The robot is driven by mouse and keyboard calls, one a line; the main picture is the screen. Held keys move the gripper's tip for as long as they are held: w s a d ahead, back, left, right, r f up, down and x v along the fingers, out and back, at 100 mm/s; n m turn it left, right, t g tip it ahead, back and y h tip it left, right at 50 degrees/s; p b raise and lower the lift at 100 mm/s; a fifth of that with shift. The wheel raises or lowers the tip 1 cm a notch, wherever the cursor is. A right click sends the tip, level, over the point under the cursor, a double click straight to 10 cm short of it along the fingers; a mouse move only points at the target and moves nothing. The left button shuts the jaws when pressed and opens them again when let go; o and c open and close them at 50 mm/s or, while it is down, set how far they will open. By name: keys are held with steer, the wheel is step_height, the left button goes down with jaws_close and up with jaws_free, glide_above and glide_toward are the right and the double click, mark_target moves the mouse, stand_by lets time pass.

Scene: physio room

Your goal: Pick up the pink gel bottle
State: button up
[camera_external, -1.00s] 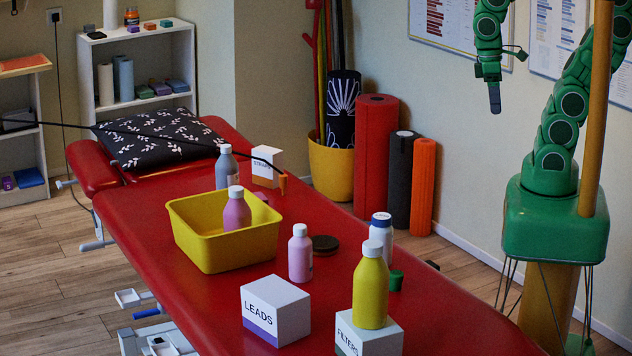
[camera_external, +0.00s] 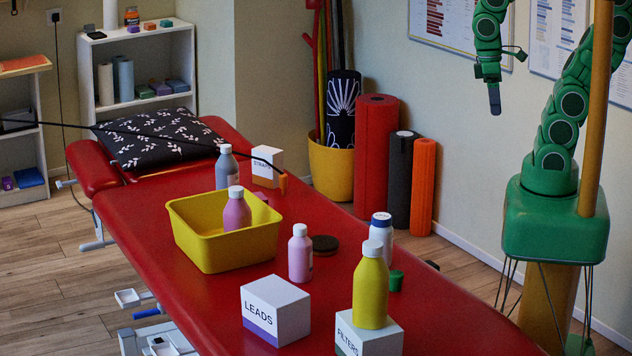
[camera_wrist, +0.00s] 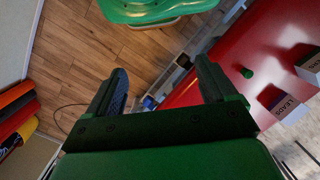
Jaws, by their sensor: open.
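Two pink bottles with white caps show in the external view. A darker pink bottle (camera_external: 237,213) stands upright inside the yellow tub (camera_external: 220,255), its lower part hidden by the tub wall. A paler pink bottle (camera_external: 300,258) stands upright on the red treatment table (camera_external: 190,300), right of the tub. I cannot tell from labels which holds gel. My gripper (camera_external: 494,100) hangs high at the upper right, well away from both bottles. In the wrist view my gripper (camera_wrist: 163,82) is open and empty, its two fingers apart. Neither pink bottle can be made out there.
A yellow bottle (camera_external: 370,288) stands on the FILTERS box (camera_external: 372,338), near the LEADS box (camera_external: 275,310). A white bottle (camera_external: 381,240), a grey bottle (camera_external: 227,170), a dark round disc (camera_external: 324,243) and a small green object (camera_external: 396,280) are also on the table. Rolled mats (camera_external: 376,155) stand behind.

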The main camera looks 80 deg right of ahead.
steer(key=w+d+r+n+t+h, duration=0.1)
steer(key=w+d+r+t, duration=0.25)
steer(key=w+r, duration=0.55)
steer(key=w+d+r+n+t+h, duration=0.15)
steer(key=w+r+t, duration=0.35)
steer(key=w, duration=0.8)
steer(key=w+d+r+n+t, duration=0.2)
steer(key=w+d+r+t, duration=0.15)
steer(key=w+r, duration=0.6)
steer(key=w+a+f+n+t, duration=0.1)
steer(key=w+f+t, duration=0.1)
steer(key=w, duration=0.9)
steer(key=w+a+f+n+t, duration=0.1)
steer(key=w+f, duration=0.1)
steer(key=w, duration=1)
steer(key=w+a+f+n+y, duration=0.5)
steer(key=w+a+f, duration=0.2)
steer(key=a+f, duration=0.4)
steer(key=n+g+y, duration=0.6)
steer(key=g+y, duration=0.4)
steer(key=g, duration=0.3)
glide_toward(297, 257)
steer(key=shift+x, duration=3.5)
